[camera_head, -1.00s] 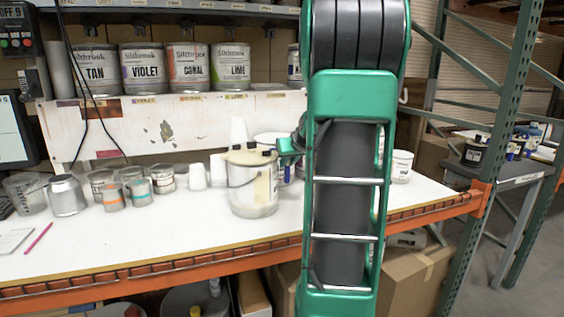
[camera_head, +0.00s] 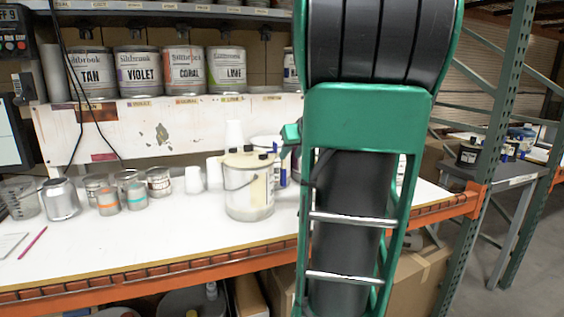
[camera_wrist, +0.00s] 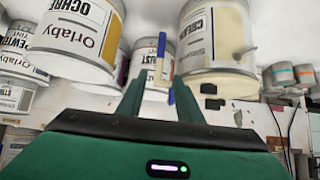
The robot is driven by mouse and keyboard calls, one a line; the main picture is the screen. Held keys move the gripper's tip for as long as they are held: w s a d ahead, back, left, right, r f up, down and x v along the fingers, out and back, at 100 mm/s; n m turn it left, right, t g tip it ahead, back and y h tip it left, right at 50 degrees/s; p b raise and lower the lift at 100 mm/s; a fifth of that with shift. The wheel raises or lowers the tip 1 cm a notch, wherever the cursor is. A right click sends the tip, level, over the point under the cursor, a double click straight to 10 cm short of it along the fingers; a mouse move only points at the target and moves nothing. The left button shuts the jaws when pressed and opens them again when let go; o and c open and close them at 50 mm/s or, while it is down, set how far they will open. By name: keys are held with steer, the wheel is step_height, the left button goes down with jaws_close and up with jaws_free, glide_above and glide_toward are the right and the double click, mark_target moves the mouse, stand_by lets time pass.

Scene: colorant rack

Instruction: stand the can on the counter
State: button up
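Which can the task means is not clear. A whitish can (camera_head: 248,192) with a wire handle stands on the counter (camera_head: 130,245), left of my arm, with dark-topped items at its upper edge. In the wrist view, tilted and roughly upside down, a can labelled Ochre (camera_wrist: 75,30) and a cream-coloured can (camera_wrist: 218,40) flank my gripper (camera_wrist: 158,92). Its two fingers are apart. Blue and cream upright items (camera_wrist: 162,62) show between them, apparently behind, so I see nothing clearly held.
Small cans (camera_head: 137,195), a metal can (camera_head: 61,200) and a clear beaker (camera_head: 20,198) stand at the counter's left. Labelled cans, including Violet (camera_head: 138,72), line the shelf above. An orange beam (camera_head: 120,280) edges the counter. The front left counter is mostly clear.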

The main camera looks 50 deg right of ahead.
steer(key=s+a+f+g+y, duration=0.1)
steer(key=s+a+f+g, duration=0.2)
steer(key=a, duration=0.6)
steer(key=s+a+f+g+y, duration=0.2)
steer(key=s+a+f, duration=0.6)
steer(key=s+a, duration=0.2)
steer(key=s+a+f+g+y, duration=0.2)
steer(key=s+a+f, duration=0.4)
steer(key=a, duration=0.3)
steer(key=shift+s+a+g, duration=0.4)
steer(key=shift+s+g, duration=0.05)
steer(key=shift+g, duration=0.35)
steer(key=shift+f, duration=0.1)
steer(key=shift+w+f, duration=0.25)
steer(key=shift+w, duration=0.3)
steer(key=shift+d, duration=0.15)
